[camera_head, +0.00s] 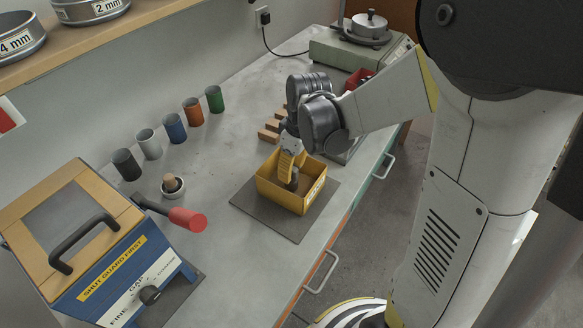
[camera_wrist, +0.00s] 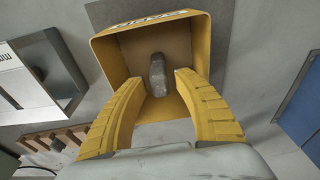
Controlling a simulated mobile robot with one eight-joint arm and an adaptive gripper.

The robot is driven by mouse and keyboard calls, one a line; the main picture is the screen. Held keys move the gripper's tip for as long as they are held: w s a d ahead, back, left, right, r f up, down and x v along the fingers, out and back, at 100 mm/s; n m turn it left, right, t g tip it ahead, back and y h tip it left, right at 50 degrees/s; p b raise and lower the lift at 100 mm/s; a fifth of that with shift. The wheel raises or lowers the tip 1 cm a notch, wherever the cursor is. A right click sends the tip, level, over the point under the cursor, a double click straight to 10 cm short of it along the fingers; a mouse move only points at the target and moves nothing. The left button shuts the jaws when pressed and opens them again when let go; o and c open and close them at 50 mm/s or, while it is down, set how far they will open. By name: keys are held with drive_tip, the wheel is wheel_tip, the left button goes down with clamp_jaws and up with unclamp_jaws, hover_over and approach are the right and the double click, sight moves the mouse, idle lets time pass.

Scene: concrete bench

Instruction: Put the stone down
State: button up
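The stone (camera_wrist: 158,76) is a grey, elongated lump inside the yellow bin (camera_head: 270,193). In the wrist view it shows between and beyond my fingertips, with a gap on each side. My gripper (camera_wrist: 161,80) is open, its yellow fingers reaching down into the bin. The bin's wall also shows in the wrist view (camera_wrist: 108,62). In the head view my gripper (camera_head: 291,178) is inside the bin, and the stone is mostly hidden by the fingers and bin wall. I cannot tell exactly how the stone rests on the bin floor.
The bin stands on a dark mat (camera_head: 250,207). Wooden blocks (camera_head: 268,132) lie close behind it. Several coloured cups (camera_head: 175,128) line the wall, with a small mortar (camera_head: 172,188) nearby. A blue crusher (camera_head: 95,245) with a red handle stands at left, a scale (camera_head: 350,50) at the back.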

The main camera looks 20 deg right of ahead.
sight(297, 171)
drive_tip(key=shift+r, duration=0.1)
wheel_tip(297, 171, up, 12)
drive_tip(key=s+d+p, duration=0.1)
drive_tip(key=p, duration=0.5)
drive_tip(key=s+r+m+t+h, duration=0.1)
drive_tip(key=s+r+m+t, duration=0.4)
drive_tip(key=s, duration=0.7)
wheel_tip(297, 171, up, 2)
drive_tip(key=a+m, duration=0.1)
drive_tip(key=m, duration=0.1)
drive_tip(key=shift+r+m+t, duration=0.15)
drive_tip(key=shift+m+t, duration=0.15)
drive_tip(key=shift+t, duration=0.1)
drive_tip(key=shift+w+d, duration=0.1)
